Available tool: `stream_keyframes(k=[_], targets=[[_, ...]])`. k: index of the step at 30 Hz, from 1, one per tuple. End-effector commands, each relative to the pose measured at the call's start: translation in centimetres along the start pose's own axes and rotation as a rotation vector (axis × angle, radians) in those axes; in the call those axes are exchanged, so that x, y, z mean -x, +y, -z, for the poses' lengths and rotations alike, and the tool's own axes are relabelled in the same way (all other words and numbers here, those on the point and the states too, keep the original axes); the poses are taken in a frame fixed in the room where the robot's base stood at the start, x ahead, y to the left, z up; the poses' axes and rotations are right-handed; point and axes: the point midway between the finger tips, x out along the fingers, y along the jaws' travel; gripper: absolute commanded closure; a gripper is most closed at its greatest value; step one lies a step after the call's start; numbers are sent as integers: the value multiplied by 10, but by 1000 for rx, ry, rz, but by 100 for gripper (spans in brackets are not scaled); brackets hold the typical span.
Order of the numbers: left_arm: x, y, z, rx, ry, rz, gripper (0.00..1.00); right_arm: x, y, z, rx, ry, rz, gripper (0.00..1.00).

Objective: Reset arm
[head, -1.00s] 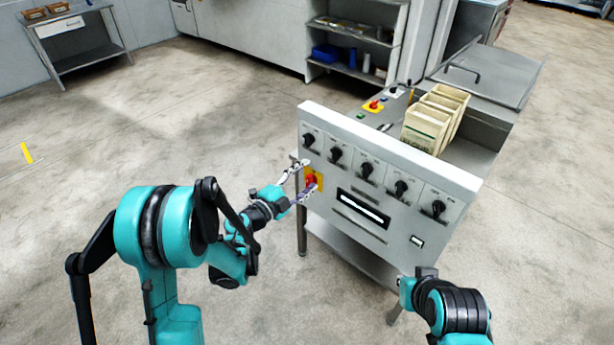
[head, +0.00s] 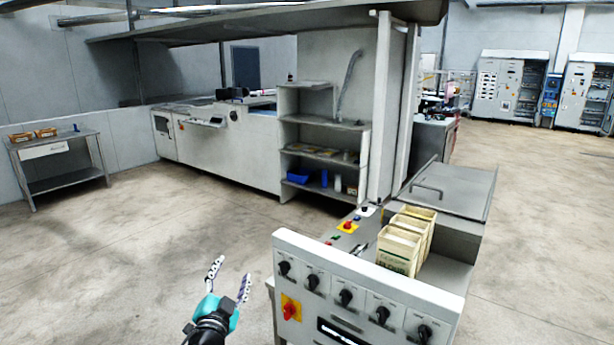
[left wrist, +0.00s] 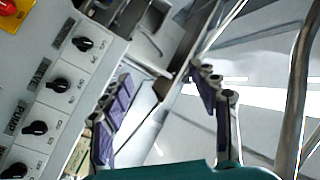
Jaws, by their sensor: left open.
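My left gripper (head: 230,283) is at the lower middle of the head view, to the left of the control panel (head: 262,248). Its two fingers are spread and empty, pointing up in the picture. In the left wrist view the open fingers (left wrist: 168,108) show with nothing between them. The panel carries a row of black knobs and a red switch on a yellow plate (head: 291,308), which also shows at the top left of the left wrist view (left wrist: 10,10). The gripper is apart from the switch. My right gripper is out of view.
Cream bins (head: 398,252) stand on the machine behind the panel, near another red and yellow switch (head: 347,226). A shelf unit (head: 325,124) stands behind. A side table (head: 58,150) is at the far left. The floor left of the panel is clear.

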Motion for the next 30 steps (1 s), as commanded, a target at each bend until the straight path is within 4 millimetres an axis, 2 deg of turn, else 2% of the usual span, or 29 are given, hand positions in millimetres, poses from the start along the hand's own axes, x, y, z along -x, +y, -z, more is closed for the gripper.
stream_keyframes(k=[1, 3, 5, 7, 12, 15, 18, 22, 30], targets=[[16, -13, -6, 60, -79, 22, 40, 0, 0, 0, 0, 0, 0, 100], [40, -24, -20, 149, -200, 39, 40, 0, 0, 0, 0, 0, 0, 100], [64, -25, -32, 225, -305, 38, 40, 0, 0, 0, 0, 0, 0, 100], [96, -19, -47, 313, -428, 18, 40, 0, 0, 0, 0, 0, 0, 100], [185, 25, -74, 507, -709, -104, 40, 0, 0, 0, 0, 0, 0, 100], [231, 55, -79, 592, -832, -196, 40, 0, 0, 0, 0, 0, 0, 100], [265, 79, -79, 648, -913, -276, 40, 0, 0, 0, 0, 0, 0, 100], [287, 95, -77, 684, -963, -334, 40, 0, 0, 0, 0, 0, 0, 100], [289, 97, -77, 687, -967, -339, 40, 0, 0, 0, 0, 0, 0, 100]])
